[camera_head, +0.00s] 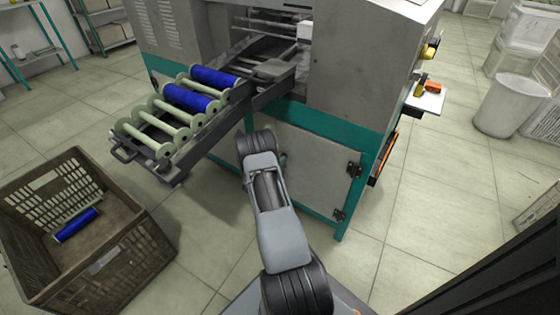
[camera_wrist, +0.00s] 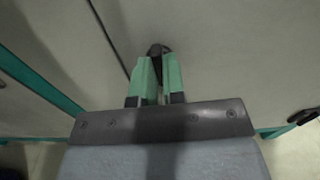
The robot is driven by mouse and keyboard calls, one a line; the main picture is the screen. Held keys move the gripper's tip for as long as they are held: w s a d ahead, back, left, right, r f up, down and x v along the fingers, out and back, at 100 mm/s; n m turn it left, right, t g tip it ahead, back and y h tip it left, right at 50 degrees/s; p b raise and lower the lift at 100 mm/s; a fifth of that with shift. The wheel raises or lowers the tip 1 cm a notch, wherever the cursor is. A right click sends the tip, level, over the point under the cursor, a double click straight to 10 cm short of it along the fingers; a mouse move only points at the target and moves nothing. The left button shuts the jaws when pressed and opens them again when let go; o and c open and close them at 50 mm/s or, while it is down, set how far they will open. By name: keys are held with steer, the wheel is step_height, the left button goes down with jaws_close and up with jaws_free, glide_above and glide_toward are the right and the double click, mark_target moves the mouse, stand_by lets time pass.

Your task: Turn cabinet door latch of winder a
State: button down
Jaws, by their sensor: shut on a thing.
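The winder's cabinet door (camera_head: 315,170) is a grey panel in a green frame below the machine body, and it looks closed. Its black hinges show on the right side in the head view. In the wrist view the same grey panel (camera_wrist: 230,50) fills most of the picture. The small black door latch (camera_wrist: 157,49) stands between the green fingertips of my gripper (camera_wrist: 158,72). The fingers are shut on it, and they partly hide it. In the head view my own arm covers the latch and the fingers.
A pull-out rack (camera_head: 180,150) with green spools and blue bobbins juts out above and left of my arm. A plastic crate (camera_head: 130,258) with a blue bobbin (camera_head: 76,225) stands on the floor at left. A white bin (camera_head: 510,105) stands at right. Floor right of the door is clear.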

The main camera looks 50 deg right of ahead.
steer(key=c, duration=1.2)
jaws_free()
steer(key=s+a+p, duration=0.2)
steer(key=a+p, duration=0.1)
steer(key=a, duration=1)
steer(key=shift+s+a+p, duration=0.15)
steer(key=shift+a+p, duration=0.15)
steer(key=shift+a, duration=0.05)
steer(key=s+a+r+m+y+p, duration=0.5)
steer(key=a+r+p, duration=0.3)
steer(key=r, duration=1.1)
steer(key=s+a+r+m+y+p, duration=0.4)
steer(key=a+r+m+y+p, duration=0.3)
steer(key=r+p, duration=0.5)
steer(key=s+a+r+m+y+p, duration=0.5)
steer(key=a+r+m+p, duration=0.3)
steer(key=r, duration=2)
steer(key=a+y+p, duration=0.1)
steer(key=a+p, duration=0.2)
steer(key=shift+s+t, duration=0.3)
steer(key=shift+t, duration=0.1)
